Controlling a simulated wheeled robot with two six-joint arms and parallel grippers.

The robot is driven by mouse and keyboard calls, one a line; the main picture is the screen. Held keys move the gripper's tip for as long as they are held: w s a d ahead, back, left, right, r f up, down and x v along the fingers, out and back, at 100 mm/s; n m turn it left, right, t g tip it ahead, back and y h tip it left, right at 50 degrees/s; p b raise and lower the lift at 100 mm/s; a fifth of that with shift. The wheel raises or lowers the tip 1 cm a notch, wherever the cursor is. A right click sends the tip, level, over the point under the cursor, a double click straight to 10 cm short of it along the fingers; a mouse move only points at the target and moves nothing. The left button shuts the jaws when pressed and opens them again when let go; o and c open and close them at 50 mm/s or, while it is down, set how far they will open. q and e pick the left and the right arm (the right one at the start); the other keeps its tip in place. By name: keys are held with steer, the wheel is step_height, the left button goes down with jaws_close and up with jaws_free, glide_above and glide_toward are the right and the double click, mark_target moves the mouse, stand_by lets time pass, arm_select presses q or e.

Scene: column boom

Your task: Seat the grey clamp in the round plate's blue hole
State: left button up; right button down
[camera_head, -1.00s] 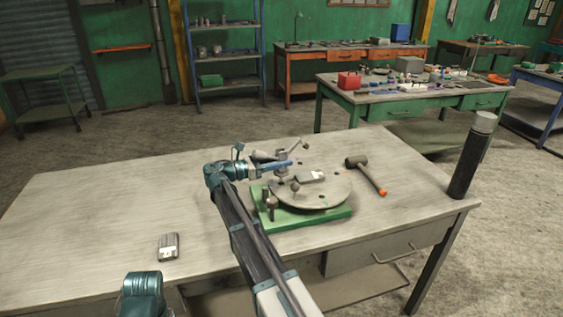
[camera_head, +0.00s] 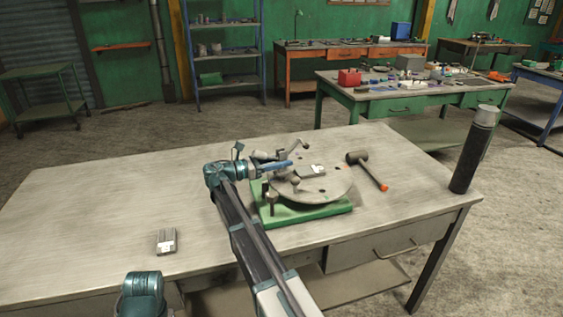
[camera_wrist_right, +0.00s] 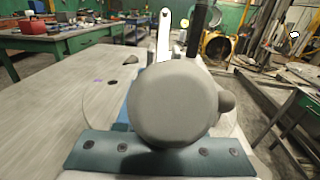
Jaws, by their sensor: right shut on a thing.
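The round plate (camera_head: 335,188) is a grey disc with dark holes, lying on a green base (camera_head: 335,209) on the workbench. I cannot make out a blue rim on any hole. My right gripper (camera_head: 288,166) reaches in over the plate's left side and is shut on a grey piece, apparently the grey clamp (camera_head: 294,178), whose outline is partly hidden. In the right wrist view a large grey rounded knob (camera_wrist_right: 172,103) fills the middle and hides the fingertips and what lies beneath. My left gripper is out of view.
A flat grey block with a pale label (camera_head: 311,170) sits on the plate. A mallet (camera_head: 367,170) lies to its right, a dark post (camera_head: 474,150) stands at the bench's right corner. Another small grey block (camera_head: 166,241) lies front left.

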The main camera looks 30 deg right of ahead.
mark_target(293, 145)
steer(key=shift+f+b, duration=1.05)
steer(key=shift+f, duration=0.1)
steer(key=c, duration=0.8)
jaws_free()
steer(key=shift+r, duration=0.15)
steer(key=shift+r+p, duration=3.7)
steer(key=shift+p, duration=0.15)
steer(key=o, duration=0.6)
steer(key=shift+c, duration=0.2)
steer(key=shift+f, duration=0.1)
